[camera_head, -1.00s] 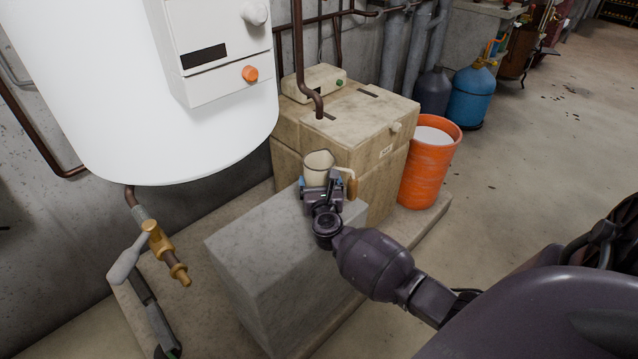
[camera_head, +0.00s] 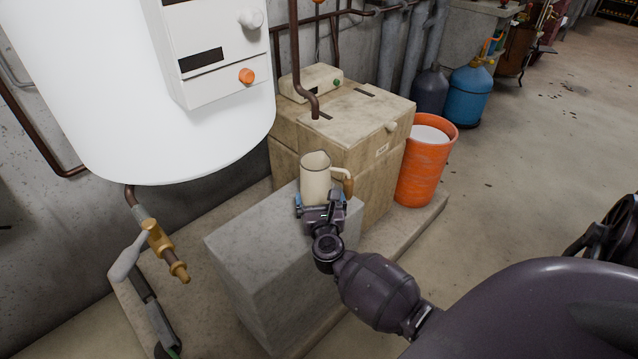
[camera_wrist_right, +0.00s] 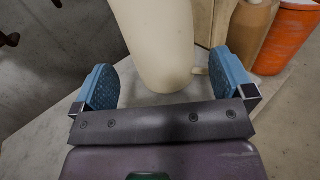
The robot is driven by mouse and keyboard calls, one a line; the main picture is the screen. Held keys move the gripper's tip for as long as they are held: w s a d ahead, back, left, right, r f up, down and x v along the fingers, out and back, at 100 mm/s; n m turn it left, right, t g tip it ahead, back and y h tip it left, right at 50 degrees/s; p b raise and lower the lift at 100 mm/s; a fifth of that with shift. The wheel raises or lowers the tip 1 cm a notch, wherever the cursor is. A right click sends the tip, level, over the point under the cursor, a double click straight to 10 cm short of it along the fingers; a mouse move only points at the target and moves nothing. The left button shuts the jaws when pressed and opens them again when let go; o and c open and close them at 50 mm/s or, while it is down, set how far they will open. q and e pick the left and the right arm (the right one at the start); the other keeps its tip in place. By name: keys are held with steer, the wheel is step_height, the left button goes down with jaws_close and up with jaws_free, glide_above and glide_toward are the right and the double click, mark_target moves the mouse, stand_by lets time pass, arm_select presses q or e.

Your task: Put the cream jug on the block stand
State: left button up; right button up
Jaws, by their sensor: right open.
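In the right wrist view, the jug (camera_wrist_right: 160,45) appears beyond and between the two blue finger pads of the right gripper (camera_wrist_right: 165,82), with gaps on both sides. Its base appears to rest on the grey top. My left gripper does not show.
A beige box unit (camera_head: 345,125) stands close behind the jug. An orange bucket (camera_head: 425,165) is to the right. A white tank (camera_head: 130,90) hangs at the upper left, with a brass tap (camera_head: 160,245) below it. The near part of the block top is clear.

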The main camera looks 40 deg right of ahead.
steer(key=shift+v, duration=2.6)
